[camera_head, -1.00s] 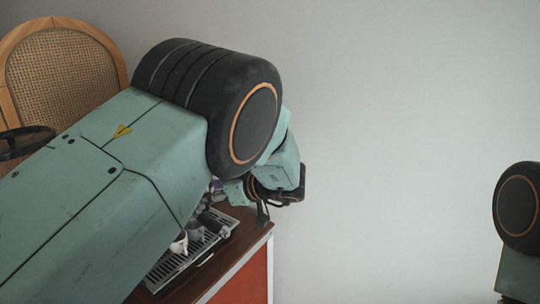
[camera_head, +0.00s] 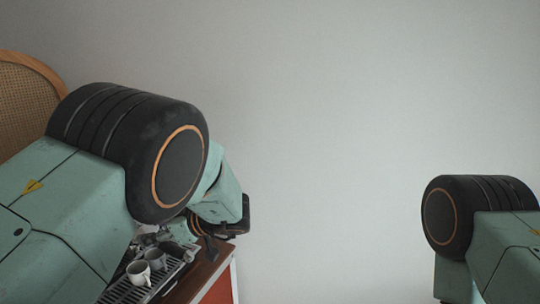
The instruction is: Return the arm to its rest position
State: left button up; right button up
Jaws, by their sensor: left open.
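My left arm comes in from the left, and its large dark joint hides much of the coffee cart. My left gripper (camera_head: 208,250) shows small and partly hidden beyond the forearm, above the cart's right end. It is open, and I see nothing between its fingers. My right arm's dark joint and green link show at the lower right. My right gripper is out of view.
A white cup (camera_head: 139,273) and a second cup (camera_head: 156,259) stand on a slotted metal tray (camera_head: 118,294). The tray sits on the brown cart top (camera_head: 203,272). A cane-backed chair (camera_head: 27,98) is at the left. Bare wall fills the middle.

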pick_arm(q)
notch_tip(320, 180, down, 9)
jog(key=a+m+t+h+b, duration=0.1)
jog(key=m+t+h+b, duration=0.2)
jog(key=m+t, duration=0.25)
jog(key=s+f+m+g+h+b, duration=0.1)
jog(key=s+f+m+h+b, duration=0.15)
jog(key=s+f, duration=0.55)
jog(key=s+f+m+g+h+b, duration=0.15)
jog(key=s+f+m+b, duration=0.25)
jog(key=f, duration=0.8)
jog(key=s+d+f+m+g+h+b, duration=0.1)
jog(key=s+d+f+g+h+b, duration=0.1)
jog(key=s+f+b, duration=0.6)
jog(key=s+d+f+m+g+h+b, duration=0.1)
jog(key=s+f+g+b, duration=0.4)
jog(key=s+f, duration=1)
jog(key=s+d+h+b, duration=0.1)
jog(key=s+h+b, duration=0.1)
jog(key=s, duration=0.6)
jog(key=shift+s+f+g+b, duration=0.25)
jog(key=shift+f+g+b, duration=0.05)
jog(key=shift+b, duration=0.15)
jog(key=shift+w+d+r, duration=0.1)
jog(key=shift+r, duration=0.05)
